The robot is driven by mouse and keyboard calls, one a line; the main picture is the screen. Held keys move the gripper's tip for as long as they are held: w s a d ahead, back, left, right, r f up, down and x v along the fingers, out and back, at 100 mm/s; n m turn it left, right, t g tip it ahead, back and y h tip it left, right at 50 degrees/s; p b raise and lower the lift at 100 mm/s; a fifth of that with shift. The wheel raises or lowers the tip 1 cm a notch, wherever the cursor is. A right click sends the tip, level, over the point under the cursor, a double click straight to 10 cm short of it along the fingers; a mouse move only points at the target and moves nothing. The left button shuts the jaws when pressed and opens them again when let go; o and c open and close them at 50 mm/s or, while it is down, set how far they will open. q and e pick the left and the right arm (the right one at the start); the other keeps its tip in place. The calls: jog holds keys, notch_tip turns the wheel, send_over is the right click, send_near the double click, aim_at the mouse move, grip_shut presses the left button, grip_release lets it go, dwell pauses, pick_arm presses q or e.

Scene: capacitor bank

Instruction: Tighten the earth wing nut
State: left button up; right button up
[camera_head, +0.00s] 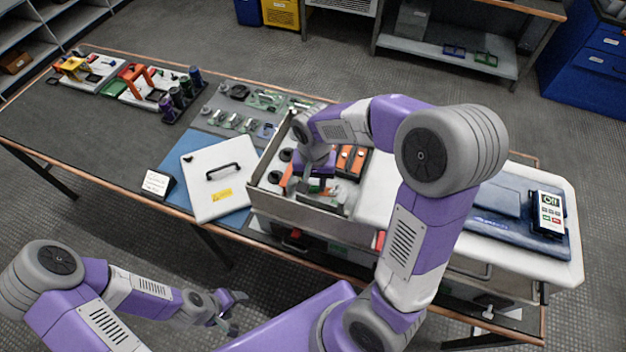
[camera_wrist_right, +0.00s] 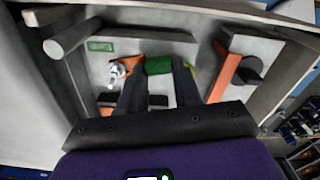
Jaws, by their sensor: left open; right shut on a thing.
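The metal capacitor-bank box (camera_head: 275,208) stands open on the bench. My right gripper (camera_head: 315,184) reaches down inside it. In the right wrist view my right gripper (camera_wrist_right: 159,76) is shut on a green piece (camera_wrist_right: 158,64), which I take to be the earth wing nut. The fingers cover part of it, and its wings and thread cannot be made out. A green label (camera_wrist_right: 101,46) and a small silvery fitting (camera_wrist_right: 116,74) are to its left. My left gripper (camera_head: 237,312) is open and empty, low in front of the bench, away from the box.
A white cover with a black handle (camera_head: 214,179) lies on a blue mat left of the box. Orange-and-black parts (camera_head: 350,160) sit inside the box. A panel reading Off (camera_head: 549,213) is at right. The box walls enclose my right gripper closely.

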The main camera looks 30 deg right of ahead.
jog(key=shift+s+d, duration=0.35)
jog(key=shift+d, duration=0.1)
dwell(0.3)
jog(key=o, duration=1.1)
notch_tip(320, 180, up, 8)
jog(key=shift+w+a+f+p, duration=0.1)
jog(key=shift+f+p, duration=0.1)
jog(key=shift+p, duration=0.6)
